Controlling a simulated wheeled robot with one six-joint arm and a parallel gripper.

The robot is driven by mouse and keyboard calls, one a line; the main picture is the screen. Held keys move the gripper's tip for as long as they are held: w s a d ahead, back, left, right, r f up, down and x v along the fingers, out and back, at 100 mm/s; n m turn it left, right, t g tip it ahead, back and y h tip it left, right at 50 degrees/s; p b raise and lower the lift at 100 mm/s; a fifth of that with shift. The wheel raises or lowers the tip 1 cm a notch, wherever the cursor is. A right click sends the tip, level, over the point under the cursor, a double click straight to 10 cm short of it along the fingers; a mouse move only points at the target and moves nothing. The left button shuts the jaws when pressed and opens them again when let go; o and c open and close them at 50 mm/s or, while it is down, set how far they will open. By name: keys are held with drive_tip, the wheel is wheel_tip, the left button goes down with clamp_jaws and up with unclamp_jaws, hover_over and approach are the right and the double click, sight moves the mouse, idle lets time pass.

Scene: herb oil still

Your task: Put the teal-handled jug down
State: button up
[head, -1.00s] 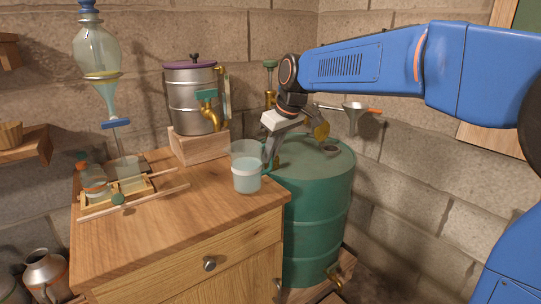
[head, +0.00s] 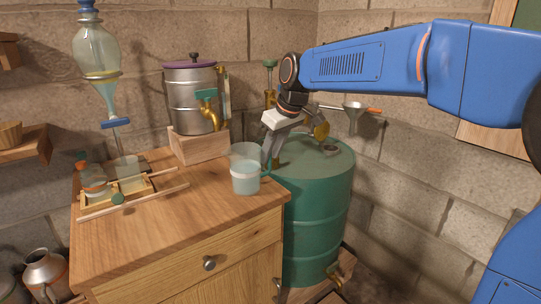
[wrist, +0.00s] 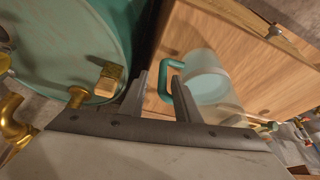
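The jug (head: 245,178) is a translucent vessel with pale liquid in its lower part. It stands upright at the right edge of the wooden cabinet top (head: 215,205). In the wrist view the jug (wrist: 208,82) shows its teal handle (wrist: 166,85) turned toward my gripper. My gripper (head: 269,160) is just right of the jug, at handle height. In the wrist view my gripper (wrist: 160,80) is open, its two fingers apart with the handle between their tips. A gap shows between the left finger and the handle; contact with the right finger is unclear.
A green drum (head: 318,200) stands close to the cabinet's right side, under my arm. A steel pot with a brass tap (head: 211,115) sits on a wooden block behind the jug. A wooden rack with bottles (head: 130,190) is at the left. The front middle of the top is clear.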

drive_tip(key=v, duration=1.1)
drive_tip(key=s+d+f+m+t+h, duration=0.1)
drive_tip(key=s+d+f+m, duration=0.1)
drive_tip(key=s+d+f, duration=0.45)
drive_tip(key=s+d+f+m+h, duration=0.1)
drive_tip(key=s+d+f+m, duration=0.2)
drive_tip(key=s+d, duration=0.6)
drive_tip(key=s+d+f+m, duration=0.2)
drive_tip(key=s+d+f, duration=0.2)
drive_tip(key=s+f, duration=0.3)
drive_tip(key=s+d+f+m+h, duration=0.1)
drive_tip(key=s+d+f+m, duration=0.1)
drive_tip(key=s+f, duration=0.5)
drive_tip(key=shift+s+d+f+t, duration=0.25)
drive_tip(key=shift+s+d+t, duration=0.1)
drive_tip(key=shift+d, duration=0.55)
